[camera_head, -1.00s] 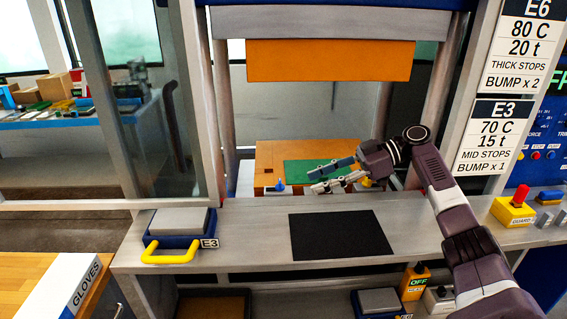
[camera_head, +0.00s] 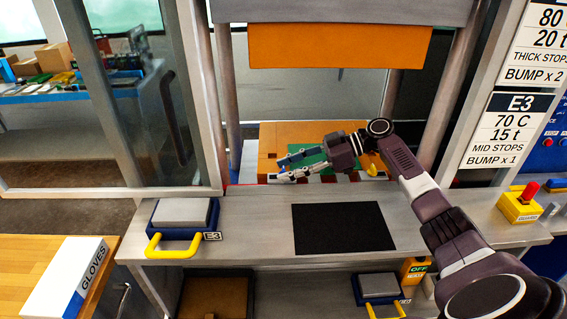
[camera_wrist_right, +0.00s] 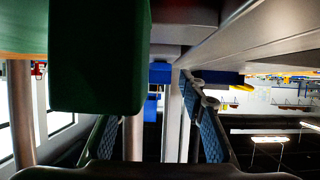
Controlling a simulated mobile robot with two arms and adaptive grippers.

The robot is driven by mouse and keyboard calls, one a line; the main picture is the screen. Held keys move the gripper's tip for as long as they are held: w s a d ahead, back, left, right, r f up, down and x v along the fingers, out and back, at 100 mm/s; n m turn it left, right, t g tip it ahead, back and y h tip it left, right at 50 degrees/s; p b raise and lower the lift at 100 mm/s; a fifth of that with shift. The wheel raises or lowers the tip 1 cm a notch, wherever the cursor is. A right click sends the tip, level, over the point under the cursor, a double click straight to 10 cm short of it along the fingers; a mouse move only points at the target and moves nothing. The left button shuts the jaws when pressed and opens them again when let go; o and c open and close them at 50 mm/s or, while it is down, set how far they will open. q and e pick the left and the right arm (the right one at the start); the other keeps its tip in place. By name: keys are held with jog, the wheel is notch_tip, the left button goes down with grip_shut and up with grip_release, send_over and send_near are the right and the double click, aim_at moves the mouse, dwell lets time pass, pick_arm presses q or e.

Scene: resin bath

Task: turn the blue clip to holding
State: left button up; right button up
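My right gripper (camera_head: 278,170) reaches left across the front of the orange and green press block (camera_head: 268,141), below the raised orange plate. Its two fingers are apart with a gap between them, and they also show apart in the wrist view (camera_wrist_right: 158,130). I cannot pick out the blue clip in the head view; the fingers cover the front of the block where a small blue piece showed earlier. In the wrist view a blue part (camera_wrist_right: 160,73) lies beyond the fingers, between them; I cannot tell if it is the clip. My left gripper is out of view.
A green block (camera_wrist_right: 98,55) looms close at the upper left in the wrist view. A yellow part (camera_head: 371,170) sits beside my wrist. A black mat (camera_head: 343,228) and an E3 tray with yellow handle (camera_head: 173,245) lie on the bench. The orange plate (camera_head: 335,47) hangs above.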

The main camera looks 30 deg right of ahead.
jog(key=shift+w+a, duration=0.25)
jog(key=shift+a, duration=0.15)
jog(key=shift+w+a+f, duration=0.1)
jog(key=shift+f, duration=0.15)
jog(key=shift+c, duration=0.8)
grip_shut()
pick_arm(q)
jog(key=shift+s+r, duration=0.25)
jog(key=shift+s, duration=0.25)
